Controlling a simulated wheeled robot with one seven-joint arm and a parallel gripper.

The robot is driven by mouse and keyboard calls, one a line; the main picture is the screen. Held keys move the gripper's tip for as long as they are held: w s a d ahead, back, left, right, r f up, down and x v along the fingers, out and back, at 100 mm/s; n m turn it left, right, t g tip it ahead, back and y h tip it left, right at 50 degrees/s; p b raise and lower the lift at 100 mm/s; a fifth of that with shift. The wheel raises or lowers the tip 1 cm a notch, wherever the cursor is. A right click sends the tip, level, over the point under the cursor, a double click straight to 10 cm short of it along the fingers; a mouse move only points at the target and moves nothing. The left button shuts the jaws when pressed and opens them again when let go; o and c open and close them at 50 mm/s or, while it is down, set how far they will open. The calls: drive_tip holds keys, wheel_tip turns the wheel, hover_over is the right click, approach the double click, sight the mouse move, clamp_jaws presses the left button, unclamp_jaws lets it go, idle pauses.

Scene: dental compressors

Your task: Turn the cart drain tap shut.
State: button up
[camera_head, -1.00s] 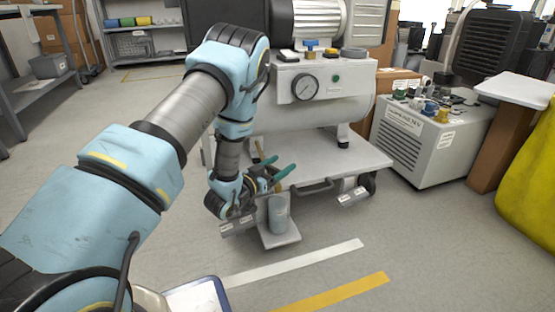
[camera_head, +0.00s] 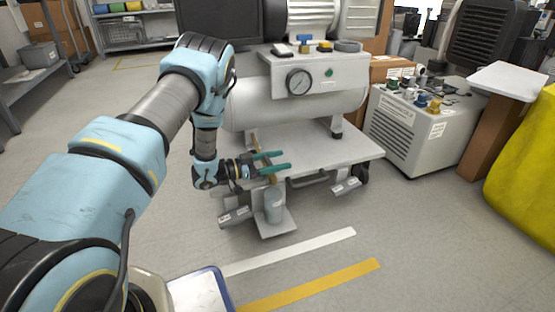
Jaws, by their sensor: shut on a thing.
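The compressor cart (camera_head: 340,152) stands in the middle of the head view. A small yellow-brown part, which looks like the drain tap (camera_head: 271,179), shows at the cart's front edge, just below my gripper's fingers. My gripper (camera_head: 287,160) points right at the front left of the cart, with its two teal fingers level. It is shut on the tap, though the fingers hide most of the contact. The tap's handle angle cannot be made out. A grey cylindrical cup (camera_head: 274,206) stands on a low plate directly below.
The white tank (camera_head: 300,105) with its gauge panel (camera_head: 335,75) rises above the cart deck. A grey machine box (camera_head: 405,135) and a yellow-covered object (camera_head: 530,160) stand to the right. The floor in front, with white and yellow stripes, is clear.

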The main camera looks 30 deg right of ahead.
idle(0.3)
drive_tip(key=o, duration=1.3)
drive_tip(key=w+a+p, duration=0.1)
drive_tip(key=a+p, duration=0.3)
drive_tip(key=a, duration=0.6)
drive_tip(key=shift+w+a, duration=0.2)
drive_tip(key=shift+a, duration=0.1)
drive_tip(key=shift+a, duration=0.1)
